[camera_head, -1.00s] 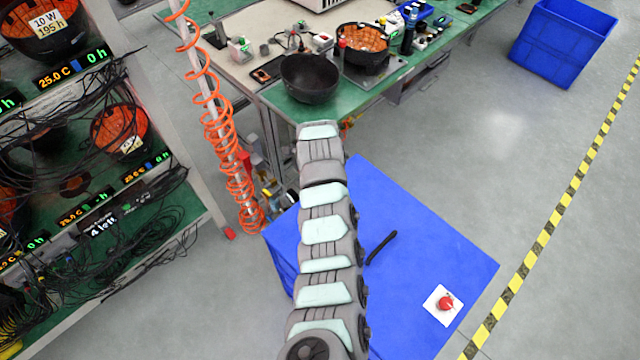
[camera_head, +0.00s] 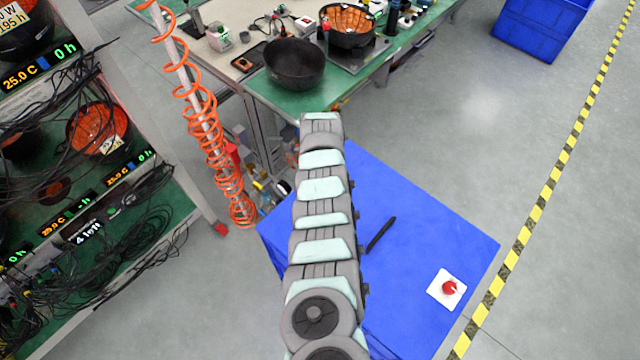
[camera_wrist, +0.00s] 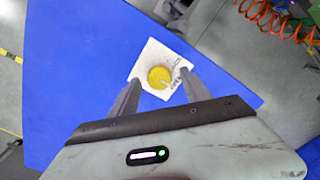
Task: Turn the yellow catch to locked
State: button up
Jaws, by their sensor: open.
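The yellow catch (camera_wrist: 160,77) is a round yellow knob with a pale pointer mark, on a white square plate (camera_wrist: 151,58) with small dark markings. The plate lies on a blue surface (camera_wrist: 75,65). In the wrist view my gripper (camera_wrist: 159,75) is open, with one finger on each side of the catch. I cannot tell whether the fingertips touch it or hover above it. In the head view my arm hides the catch and my gripper.
A red knob on a white plate (camera_head: 449,288) and a black bar (camera_head: 380,234) are on the blue box top (camera_head: 420,240). An orange coiled hose (camera_head: 205,125) hangs left. A green bench with a black bowl (camera_head: 294,63) stands behind. A cabled rack (camera_head: 105,235) is at left.

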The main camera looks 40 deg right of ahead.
jog(key=shift+s+f, duration=0.1)
jog(key=shift+f, duration=0.35)
jog(key=shift+c, duration=0.2)
grip_shut()
